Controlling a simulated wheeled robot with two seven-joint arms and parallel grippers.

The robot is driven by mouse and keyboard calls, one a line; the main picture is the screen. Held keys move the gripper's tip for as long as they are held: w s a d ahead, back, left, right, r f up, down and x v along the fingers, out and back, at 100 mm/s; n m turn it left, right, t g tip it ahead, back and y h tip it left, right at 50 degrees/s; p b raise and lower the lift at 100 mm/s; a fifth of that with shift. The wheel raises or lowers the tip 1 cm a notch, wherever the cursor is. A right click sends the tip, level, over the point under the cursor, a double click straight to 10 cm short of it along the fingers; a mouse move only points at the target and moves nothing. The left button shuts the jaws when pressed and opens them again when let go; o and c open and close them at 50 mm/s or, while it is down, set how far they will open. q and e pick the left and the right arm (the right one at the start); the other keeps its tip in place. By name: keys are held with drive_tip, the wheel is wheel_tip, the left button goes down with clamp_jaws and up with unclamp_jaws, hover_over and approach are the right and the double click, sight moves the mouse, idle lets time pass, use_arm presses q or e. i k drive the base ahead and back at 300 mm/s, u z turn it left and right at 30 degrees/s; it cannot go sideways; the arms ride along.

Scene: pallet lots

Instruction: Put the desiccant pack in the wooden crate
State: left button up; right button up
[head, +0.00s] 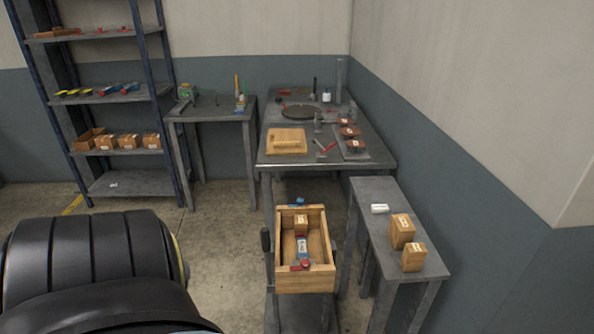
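The open wooden crate (304,283) stands on a low grey stand in the lower middle. Inside it are a small wooden block with a label (301,222) and a red and blue item with a white label (302,247). A small white pack (379,209), which looks like the desiccant pack, lies on the narrow grey bench to the right of the crate. Its printing is too small to read. Neither of my grippers is in view. A large black ribbed part, which looks like my own arm, fills the lower left.
Two labelled wooden blocks (402,231) (413,257) stand on the narrow bench (378,186), nearer than the white pack. A workbench (273,160) behind holds a wooden panel (287,141) and tools. A side table (209,112) and shelf rack (126,182) stand left. Walls close the right.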

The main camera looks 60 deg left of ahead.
sight(287, 251)
drive_tip(key=u, duration=2.05)
